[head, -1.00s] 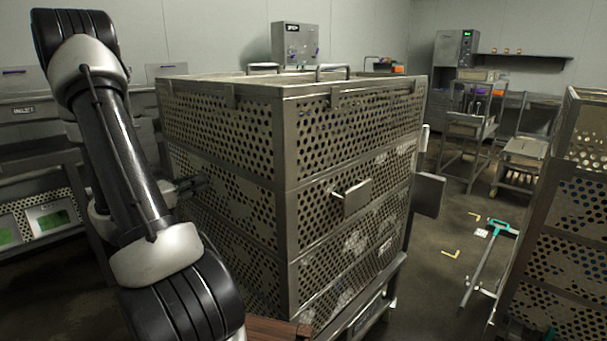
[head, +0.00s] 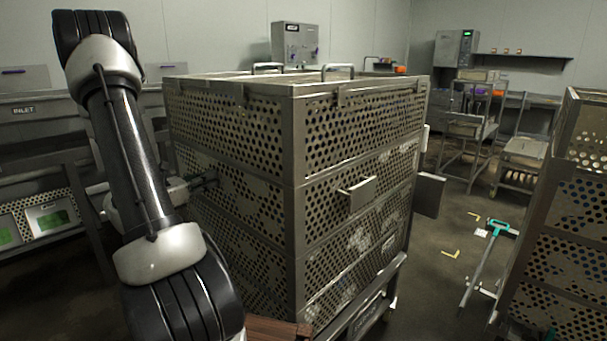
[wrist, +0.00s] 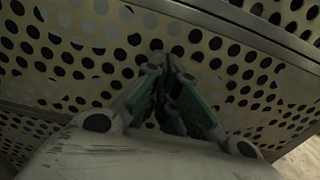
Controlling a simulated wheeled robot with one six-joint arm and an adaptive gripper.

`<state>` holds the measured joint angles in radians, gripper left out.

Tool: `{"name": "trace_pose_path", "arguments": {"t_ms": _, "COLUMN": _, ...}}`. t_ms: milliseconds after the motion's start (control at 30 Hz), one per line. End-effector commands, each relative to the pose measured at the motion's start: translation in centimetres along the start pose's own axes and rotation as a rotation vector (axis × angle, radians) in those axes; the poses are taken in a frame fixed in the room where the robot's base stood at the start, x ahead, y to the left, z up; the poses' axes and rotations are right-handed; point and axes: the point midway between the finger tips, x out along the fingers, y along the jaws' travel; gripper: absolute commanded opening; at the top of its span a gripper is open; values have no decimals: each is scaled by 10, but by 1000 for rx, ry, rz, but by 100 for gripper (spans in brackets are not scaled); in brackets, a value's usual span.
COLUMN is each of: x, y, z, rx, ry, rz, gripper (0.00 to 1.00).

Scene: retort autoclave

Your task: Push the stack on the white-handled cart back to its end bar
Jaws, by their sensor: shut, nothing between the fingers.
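The stack (head: 350,135) is several perforated metal baskets, one on another, filling the middle of the head view. It stands on a low cart, whose metal rail (head: 375,300) shows below the stack's right-hand face. A small white part (head: 424,138) shows past the stack's far right edge; I cannot tell if it is the cart's handle. The end bar is not clearly visible. My gripper (head: 208,181) is at the stack's left face, around mid-height. In the wrist view my gripper (wrist: 165,62) is shut and empty, its fingertips at the perforated wall, apparently touching it.
Another perforated stack (head: 565,220) stands at the right edge. Benches with the INLET sign (head: 24,111) line the left.

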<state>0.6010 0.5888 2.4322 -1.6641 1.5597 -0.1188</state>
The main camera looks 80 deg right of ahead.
Motion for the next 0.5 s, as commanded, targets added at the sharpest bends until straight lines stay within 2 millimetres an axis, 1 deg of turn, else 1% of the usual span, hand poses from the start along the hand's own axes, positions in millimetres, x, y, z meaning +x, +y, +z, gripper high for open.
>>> {"name": "trace_pose_path", "arguments": {"t_ms": 500, "x": 18, "y": 0, "z": 0, "rx": -1, "ry": 0, "rz": 0, "gripper": 0}}
